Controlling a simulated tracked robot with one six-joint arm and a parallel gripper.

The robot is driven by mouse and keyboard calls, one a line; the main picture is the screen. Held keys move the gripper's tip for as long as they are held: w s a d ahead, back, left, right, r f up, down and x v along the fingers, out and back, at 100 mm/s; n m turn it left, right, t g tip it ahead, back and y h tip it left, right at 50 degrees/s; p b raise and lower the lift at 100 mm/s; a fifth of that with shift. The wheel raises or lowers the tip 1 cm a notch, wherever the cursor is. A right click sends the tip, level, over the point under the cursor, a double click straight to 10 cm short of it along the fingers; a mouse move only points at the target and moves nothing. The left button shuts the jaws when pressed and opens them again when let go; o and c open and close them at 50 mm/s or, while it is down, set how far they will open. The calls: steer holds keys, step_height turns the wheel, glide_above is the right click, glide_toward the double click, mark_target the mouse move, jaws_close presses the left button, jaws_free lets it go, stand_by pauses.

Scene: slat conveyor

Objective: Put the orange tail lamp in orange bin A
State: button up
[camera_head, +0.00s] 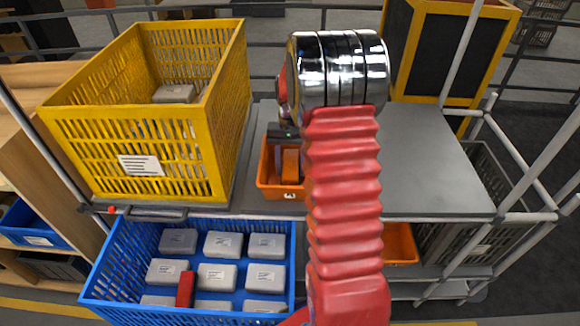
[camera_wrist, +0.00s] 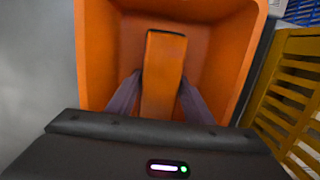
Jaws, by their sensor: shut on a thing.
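The orange tail lamp (camera_wrist: 162,75) is a long orange block with a dark far end in the wrist view. My gripper (camera_wrist: 160,92) has its two dark fingers on either side of the lamp, shut on it. The lamp and fingertips are within the walls of an orange bin (camera_wrist: 236,62); I cannot tell whether the lamp touches the bin's floor. In the head view the bin (camera_head: 267,178) stands on the grey table, with a white mark on its front that I cannot read clearly. The lamp (camera_head: 290,163) shows inside its outline. My arm hides the bin's right side.
A yellow crate (camera_head: 90,150) with a grey box stands left of the bin. A blue crate (camera_head: 190,309) in front holds several grey boxes and a red block (camera_head: 185,289). Another orange bin (camera_head: 400,243) sits below the table (camera_head: 428,150), whose right part is clear.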

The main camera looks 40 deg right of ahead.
mark_target(290, 160)
steer(key=o, duration=1.2)
steer(key=r, duration=0.7)
steer(key=w+r, duration=0.1)
steer(key=r, duration=0.3)
steer(key=shift+d, duration=0.4)
steer(key=shift+w+r, duration=0.1)
steer(key=shift+r, duration=0.4)
